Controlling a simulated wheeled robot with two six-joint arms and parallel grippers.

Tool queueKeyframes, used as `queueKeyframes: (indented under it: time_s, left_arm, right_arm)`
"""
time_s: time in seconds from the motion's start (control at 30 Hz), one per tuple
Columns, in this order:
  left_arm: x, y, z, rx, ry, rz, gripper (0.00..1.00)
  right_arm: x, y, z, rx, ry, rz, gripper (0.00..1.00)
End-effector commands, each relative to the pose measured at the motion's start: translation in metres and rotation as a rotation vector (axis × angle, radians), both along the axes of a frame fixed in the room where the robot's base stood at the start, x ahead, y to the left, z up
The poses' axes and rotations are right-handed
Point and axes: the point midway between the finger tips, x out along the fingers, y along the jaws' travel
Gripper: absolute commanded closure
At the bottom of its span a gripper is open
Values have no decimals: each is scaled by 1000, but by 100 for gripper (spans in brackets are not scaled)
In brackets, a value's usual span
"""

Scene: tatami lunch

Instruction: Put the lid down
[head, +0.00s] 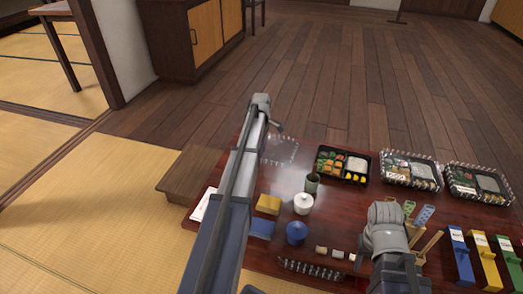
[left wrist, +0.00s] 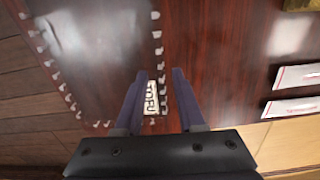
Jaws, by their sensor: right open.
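A clear lid (head: 279,150) with a patterned pale edge is at the far left of the dark red table, flat on it or just above it; I cannot tell which. In the left wrist view the lid (left wrist: 105,50) fills the left half, and a small black-and-white label shows between the fingers. My left gripper (left wrist: 159,75) is at its edge, fingers apart on either side of the label; whether they press on anything is unclear. It also shows in the head view (head: 276,128). An open lunch box (head: 343,166) stands right of the lid. My right gripper (head: 388,222) is open at the table's front right, fingertips mostly hidden.
Two covered lunch boxes (head: 411,170) (head: 479,184) stand at the back right. A dark cup (head: 312,183), a white pot (head: 303,204), a blue pot (head: 296,233) and a yellow block (head: 268,204) stand mid-table. Blue, yellow and green boxes (head: 484,262) stand at the front right.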

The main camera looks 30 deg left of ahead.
Motion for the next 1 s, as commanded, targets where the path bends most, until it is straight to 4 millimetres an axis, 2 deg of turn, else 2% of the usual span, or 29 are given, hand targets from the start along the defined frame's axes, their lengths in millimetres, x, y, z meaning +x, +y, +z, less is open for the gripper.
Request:
queueKeyframes:
  time_s: [0.03,0.5,0.63,0.93,1.0]
  left_arm:
    - [0,0,15,0,0,0,62]
    - [-1,0,85,0,0,0,62]
    - [-1,0,92,0,0,0,62]
    - [-1,0,91,0,0,-1,62]
    - [-3,-9,92,1,1,-26,62]
  right_arm:
    - [0,0,15,0,0,1,50]
    - [0,0,85,-1,2,15,50]
    - [0,0,92,-2,2,15,50]
    - [0,-1,92,-2,3,15,50]
    - [0,-1,92,-2,3,15,50]
